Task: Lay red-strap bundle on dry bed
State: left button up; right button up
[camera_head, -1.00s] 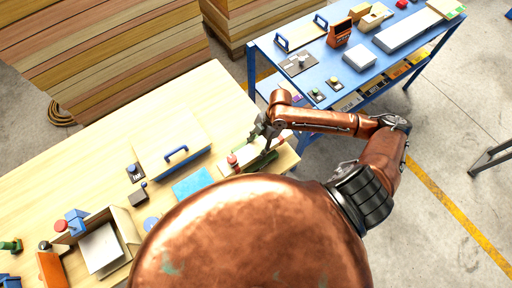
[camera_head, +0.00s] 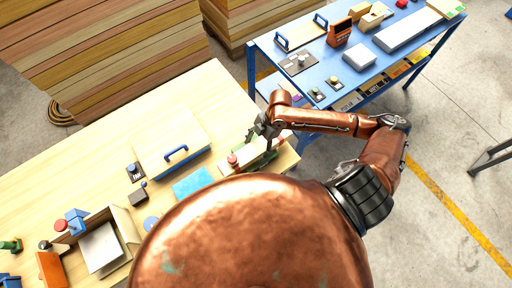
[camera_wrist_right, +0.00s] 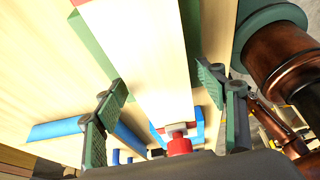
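My right gripper (camera_head: 259,134) is over the right end of the pale wooden table. In the right wrist view its two green-padded fingers (camera_wrist_right: 163,82) are spread apart. A long pale bar (camera_wrist_right: 140,50) lies between and beyond them, with green strips along its sides and a red knob-like piece (camera_wrist_right: 179,146) at its near end. The same pale and green piece shows under the gripper in the head view (camera_head: 250,152), with a red end (camera_head: 232,160). I cannot tell for sure whether this is the red-strap bundle or which surface is the dry bed. My left gripper is not in view.
A lidded box with a blue handle (camera_head: 176,153), a blue pad (camera_head: 192,182) and an open bin (camera_head: 125,232) stand on the wooden table. A blue table (camera_head: 331,75) with several items stands behind. Stacked boards (camera_head: 105,55) rise at the back left.

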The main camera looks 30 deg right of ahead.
jog(key=v, duration=1.2)
jog(key=shift+s, duration=0.1)
